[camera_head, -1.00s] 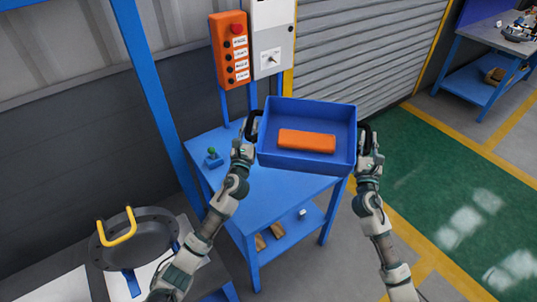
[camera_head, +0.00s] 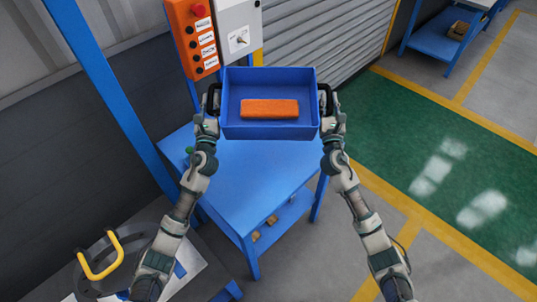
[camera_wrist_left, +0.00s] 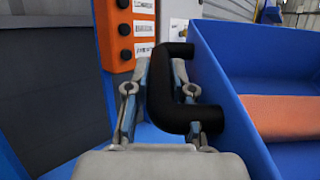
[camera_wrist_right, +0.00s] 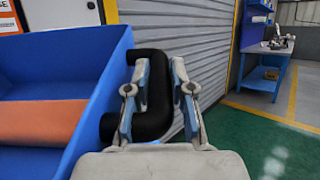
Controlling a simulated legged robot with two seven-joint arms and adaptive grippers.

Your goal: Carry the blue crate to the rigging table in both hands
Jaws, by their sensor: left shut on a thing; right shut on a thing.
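The blue crate (camera_head: 270,130) is held up in front of me over the far part of a blue table, with an orange block (camera_head: 270,108) lying inside it. My left gripper (camera_head: 209,108) is shut on the crate's left black handle, which shows in the left wrist view (camera_wrist_left: 190,112). My right gripper (camera_head: 329,108) is shut on the right black handle, seen in the right wrist view (camera_wrist_right: 155,110). The crate looks about level. A blue workbench (camera_head: 437,42) stands far off at upper right; its top is mostly cut off, and it shows whole in the right wrist view (camera_wrist_right: 262,75).
The blue table (camera_head: 250,180) below the crate has a lower shelf with small items. An orange control box (camera_head: 192,40) and a grey switch box (camera_head: 238,35) stand behind. A dark flanged part with a yellow handle (camera_head: 100,258) is at lower left. Green floor (camera_head: 440,170) at right is clear.

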